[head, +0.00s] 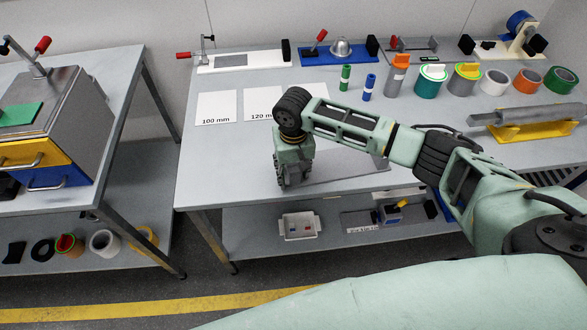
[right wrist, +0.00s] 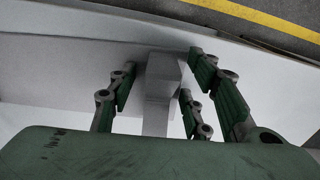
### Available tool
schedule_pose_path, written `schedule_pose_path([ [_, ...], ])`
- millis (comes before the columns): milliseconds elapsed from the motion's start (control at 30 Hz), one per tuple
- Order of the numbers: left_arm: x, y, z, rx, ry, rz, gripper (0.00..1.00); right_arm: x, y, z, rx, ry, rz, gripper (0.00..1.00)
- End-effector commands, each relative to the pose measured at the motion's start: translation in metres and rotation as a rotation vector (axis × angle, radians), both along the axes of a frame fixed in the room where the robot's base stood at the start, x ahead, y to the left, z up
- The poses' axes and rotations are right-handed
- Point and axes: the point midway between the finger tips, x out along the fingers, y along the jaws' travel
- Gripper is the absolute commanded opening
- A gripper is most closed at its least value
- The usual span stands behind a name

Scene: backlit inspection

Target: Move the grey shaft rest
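The grey shaft rest (right wrist: 160,82), a pale grey upright block with a narrower stem, shows between the fingers in the right wrist view. In the head view I cannot make it out; my right gripper seems to cover it. My right gripper (head: 287,181) points down low over the table's front part, beside a dark grey plate (head: 345,166). In the right wrist view its fingers (right wrist: 160,100) are open on both sides of the rest, with a gap on the left; contact on the right is unclear. My left gripper is not in view.
A grey shaft (head: 540,112) lies on a yellow rest (head: 512,134) at the right. Several tape rolls and bottles stand behind my right arm. White cards, one marked 100 mm (head: 216,106), lie left of it. A lower shelf holds a white bin (head: 299,226).

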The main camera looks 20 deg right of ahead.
Motion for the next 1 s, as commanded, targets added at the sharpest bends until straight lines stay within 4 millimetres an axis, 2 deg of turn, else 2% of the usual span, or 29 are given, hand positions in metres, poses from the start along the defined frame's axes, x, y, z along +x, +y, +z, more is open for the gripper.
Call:
schedule_pose_path([
  [67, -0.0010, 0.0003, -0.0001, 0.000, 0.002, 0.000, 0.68, 0.0000, 0.0000, 0.0001, 0.000, 0.000, 0.000, 0.39],
  [500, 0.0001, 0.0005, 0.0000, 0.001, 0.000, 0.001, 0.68, 0.0000, -0.0002, 0.0004, 0.000, 0.000, 0.000, 0.01],
  [1000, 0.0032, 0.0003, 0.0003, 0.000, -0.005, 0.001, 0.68, 0.0001, -0.0004, 0.0007, 0.000, 0.000, -0.001, 0.00],
])
